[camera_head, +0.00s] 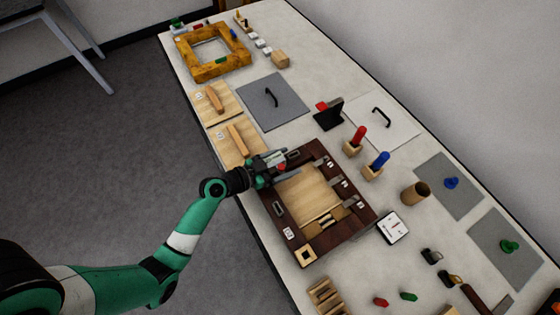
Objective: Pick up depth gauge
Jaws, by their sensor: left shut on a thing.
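My left gripper (270,165) reaches in from the left over the upper left corner of the dark wooden frame (352,222). It is shut on a small, mostly hidden thing with a red part (281,167), apparently the depth gauge. The fingers cover most of it, and I cannot tell whether it still touches the frame. The frame has a pale wooden panel (306,195) inside and small grey metal fittings along its sides. My right gripper is not in view.
A gilt frame (185,58) lies at the far end. Boards with wooden bars and a grey panel (262,112) with a handle lie beyond the gripper. Red and blue handled tools (358,135), a brown cup (414,193) and a white dial (393,227) stand right of the frame.

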